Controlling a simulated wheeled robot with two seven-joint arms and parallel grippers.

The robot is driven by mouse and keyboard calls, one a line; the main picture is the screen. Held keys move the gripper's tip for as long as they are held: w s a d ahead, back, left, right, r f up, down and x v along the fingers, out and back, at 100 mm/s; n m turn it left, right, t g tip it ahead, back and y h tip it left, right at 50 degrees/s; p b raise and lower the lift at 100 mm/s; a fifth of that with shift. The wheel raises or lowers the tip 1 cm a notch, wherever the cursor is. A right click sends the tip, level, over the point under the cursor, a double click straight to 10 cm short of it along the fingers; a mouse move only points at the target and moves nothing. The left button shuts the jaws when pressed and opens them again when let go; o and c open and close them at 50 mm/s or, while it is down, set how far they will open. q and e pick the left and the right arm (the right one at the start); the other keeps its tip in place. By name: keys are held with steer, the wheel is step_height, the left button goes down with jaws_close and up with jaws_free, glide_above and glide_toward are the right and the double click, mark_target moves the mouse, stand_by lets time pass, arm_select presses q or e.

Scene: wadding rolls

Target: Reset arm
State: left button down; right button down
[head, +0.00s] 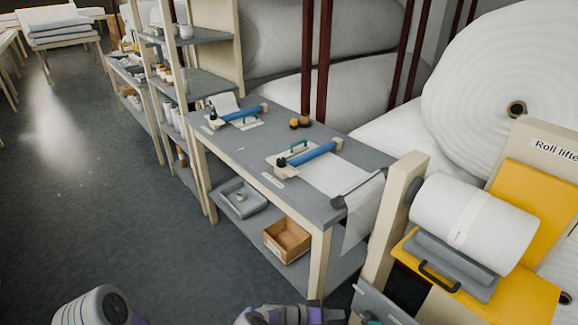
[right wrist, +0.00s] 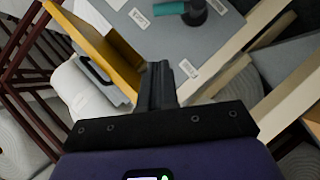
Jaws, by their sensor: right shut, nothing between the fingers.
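My right gripper (right wrist: 160,82) shows in the right wrist view, its dark fingers closed together with nothing between them. Part of my right arm, purple and grey, shows at the bottom middle of the head view. A rounded grey-white part of my left arm shows at the bottom left of the head view. My left gripper is not in view.
A grey workbench (head: 240,155) holds blue rollers (head: 316,153) and white sheet. An open box (head: 287,240) and a grey tray (head: 240,198) sit on its lower shelf. A yellow roll lifter (head: 530,295) with a white roll (head: 470,222) stands right. Floor is open at left.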

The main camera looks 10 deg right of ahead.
steer(key=s+d+f+n+g+y, duration=0.1)
steer(key=s+f+g+y, duration=0.45)
steer(key=s+f, duration=0.55)
steer(key=s+a+f+y, duration=0.2)
steer(key=s+a+y, duration=0.45)
steer(key=s, duration=0.25)
steer(key=a+r+n+t+y, duration=0.1)
steer(key=a+r+t+y, duration=0.4)
steer(key=a+r+y, duration=0.1)
steer(key=shift+a+r+n+p, duration=0.3)
steer(key=shift+r+n+p, duration=0.1)
steer(key=shift+r, duration=0.45)
steer(key=shift+s+d, duration=0.1)
steer(key=shift+s, duration=0.05)
